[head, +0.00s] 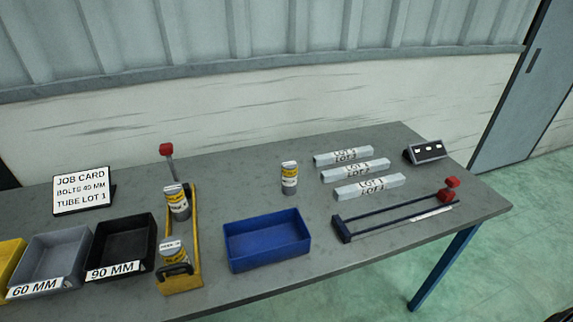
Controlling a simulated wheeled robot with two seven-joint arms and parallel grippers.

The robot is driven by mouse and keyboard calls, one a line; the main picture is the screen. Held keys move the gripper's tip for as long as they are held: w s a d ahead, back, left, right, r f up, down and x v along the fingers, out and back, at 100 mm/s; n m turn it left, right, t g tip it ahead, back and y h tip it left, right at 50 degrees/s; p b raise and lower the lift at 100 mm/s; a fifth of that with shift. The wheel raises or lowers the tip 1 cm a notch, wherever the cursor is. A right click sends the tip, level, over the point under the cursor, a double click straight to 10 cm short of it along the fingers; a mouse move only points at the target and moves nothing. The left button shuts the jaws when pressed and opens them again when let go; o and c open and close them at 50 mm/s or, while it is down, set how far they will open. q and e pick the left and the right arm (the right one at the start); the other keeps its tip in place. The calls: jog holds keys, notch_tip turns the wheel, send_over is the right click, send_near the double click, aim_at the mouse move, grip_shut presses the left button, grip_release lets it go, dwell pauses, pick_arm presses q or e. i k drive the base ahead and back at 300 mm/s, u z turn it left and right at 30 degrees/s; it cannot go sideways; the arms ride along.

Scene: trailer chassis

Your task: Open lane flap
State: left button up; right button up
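No part is labelled as a lane flap, so I cannot tell which one it is. Whether any flap is open or shut does not show. Neither of my grippers is in the head view.
A blue bin (266,258) is at the front middle. Grey (48,268) and black (122,268) bins stand left, below a job card (82,190). A can (289,177), several white lot boxes (343,156) and a grey switch box (425,151) are at the back.

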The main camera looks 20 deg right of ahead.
aim_at(191, 281)
jog(key=u, duration=2.1)
jog(key=k, duration=1.25)
jog(key=z, duration=2.15)
